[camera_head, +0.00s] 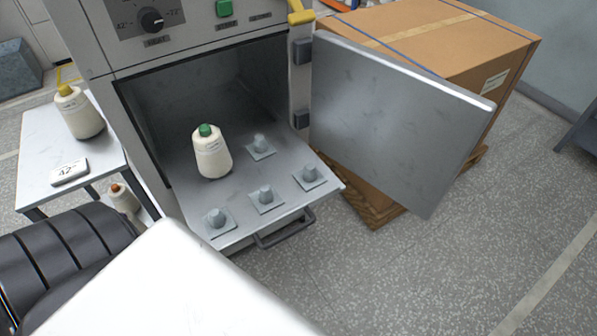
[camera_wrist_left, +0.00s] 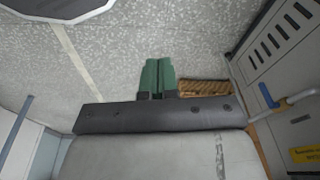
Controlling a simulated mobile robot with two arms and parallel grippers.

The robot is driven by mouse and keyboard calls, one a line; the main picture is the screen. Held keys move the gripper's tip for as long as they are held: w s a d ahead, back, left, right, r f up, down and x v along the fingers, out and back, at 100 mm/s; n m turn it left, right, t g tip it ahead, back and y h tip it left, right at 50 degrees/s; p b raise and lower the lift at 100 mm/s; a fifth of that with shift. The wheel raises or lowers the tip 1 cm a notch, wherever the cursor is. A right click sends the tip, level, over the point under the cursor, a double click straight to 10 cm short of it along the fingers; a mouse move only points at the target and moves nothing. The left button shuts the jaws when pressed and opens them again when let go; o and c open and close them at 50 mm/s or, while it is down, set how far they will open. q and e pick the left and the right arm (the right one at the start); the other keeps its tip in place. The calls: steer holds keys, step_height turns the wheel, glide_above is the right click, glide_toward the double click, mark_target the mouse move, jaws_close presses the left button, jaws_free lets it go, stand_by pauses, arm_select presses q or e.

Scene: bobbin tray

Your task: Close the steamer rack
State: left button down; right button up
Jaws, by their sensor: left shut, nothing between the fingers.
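The steamer rack (camera_head: 235,219) is a grey metal tray that sticks out of the open steamer chamber (camera_head: 190,95) in the head view. A dark handle (camera_head: 285,232) is on its front edge. A cream cone with a green top (camera_head: 211,155) stands upright on the rack, and several pegs beside it are bare. The steamer door (camera_head: 395,120) is swung wide open to the right. My left gripper (camera_wrist_left: 158,78) shows in the left wrist view with its green fingers together and nothing between them. It is not visible in the head view. My right gripper is in neither view.
A side table (camera_head: 98,150) at left holds a yellow-topped cone (camera_head: 80,113) and a small display reading 42 (camera_head: 69,172). An orange-topped cone (camera_head: 123,198) sits lower. A large carton (camera_head: 430,35) on a pallet stands behind the door. The floor at right is clear.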

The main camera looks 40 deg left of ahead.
arm_select(q)
steer(key=w+r+t+y+p, duration=0.1)
steer(key=w+r+p, duration=0.3)
steer(key=r, duration=1.2)
steer(key=w+r+t+p, duration=0.1)
steer(key=w+r+p, duration=0.3)
steer(key=r, duration=1.1)
steer(key=w+a+f+t+y, duration=0.1)
steer(key=w+a+f, duration=0.3)
steer(key=w, duration=0.3)
steer(key=w+a+f+m+t+y, duration=0.1)
steer(key=w+a+f, duration=0.3)
steer(key=w+f, duration=0.2)
steer(key=shift+w+a+f+y, duration=0.15)
steer(key=shift+w+a+y, duration=0.1)
steer(key=shift+w+y, duration=0.2)
